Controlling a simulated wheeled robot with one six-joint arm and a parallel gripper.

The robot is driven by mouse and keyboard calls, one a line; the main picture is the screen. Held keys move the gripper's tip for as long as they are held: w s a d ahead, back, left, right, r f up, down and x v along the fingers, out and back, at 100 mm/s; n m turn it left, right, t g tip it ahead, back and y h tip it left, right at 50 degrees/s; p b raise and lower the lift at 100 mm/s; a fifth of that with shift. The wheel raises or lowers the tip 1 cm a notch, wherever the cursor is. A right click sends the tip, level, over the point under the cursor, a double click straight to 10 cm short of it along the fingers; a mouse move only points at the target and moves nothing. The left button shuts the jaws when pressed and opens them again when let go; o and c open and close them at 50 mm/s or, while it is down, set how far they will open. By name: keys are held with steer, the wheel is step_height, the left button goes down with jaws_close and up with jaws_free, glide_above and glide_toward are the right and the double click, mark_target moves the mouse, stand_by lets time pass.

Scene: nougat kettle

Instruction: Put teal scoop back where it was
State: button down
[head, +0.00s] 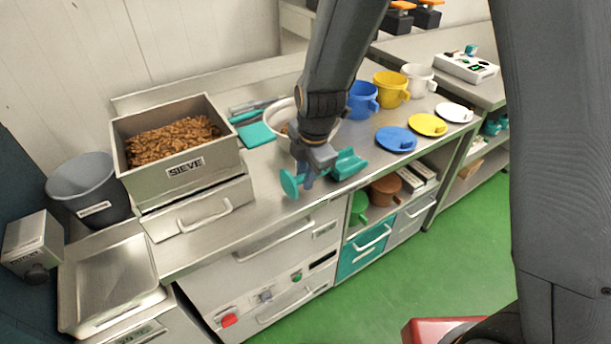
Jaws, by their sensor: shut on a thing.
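The teal scoop (348,164) is in my gripper (308,178), above the front part of the steel worktop (255,205). Its trough-like part sticks out to the right of the fingers. A flat teal end (289,184) shows to their left. My gripper is shut on the part between, which the fingers partly hide. I cannot tell whether the scoop touches the worktop.
A sieve box (185,168) of brown pieces stands left. A pale bowl (281,115) is partly hidden behind my arm. A flat teal tool (256,134) lies beside it. Blue (362,100), yellow (391,88) and white (418,79) jugs stand right, behind coloured lids (396,139).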

steer(key=shift+f, duration=0.35)
steer(key=shift+f, duration=0.1)
steer(key=c, duration=1.6)
jaws_free()
steer(key=b+v, duration=0.3)
steer(key=v, duration=0.9)
steer(key=shift+s+d+f+m+g+h, duration=0.2)
steer(key=shift+s+d+f+m, duration=0.65)
steer(key=shift+s+d+m, duration=1.95)
steer(key=shift+s+d+f+m+g+h, duration=0.15)
steer(key=shift+s+d+f+m, duration=0.7)
steer(key=shift+d+m, duration=3.8)
steer(key=shift+s+d+f+m+g+h, duration=0.2)
steer(key=shift+s+d+f+m, duration=0.7)
steer(key=shift+s+d+m, duration=2.65)
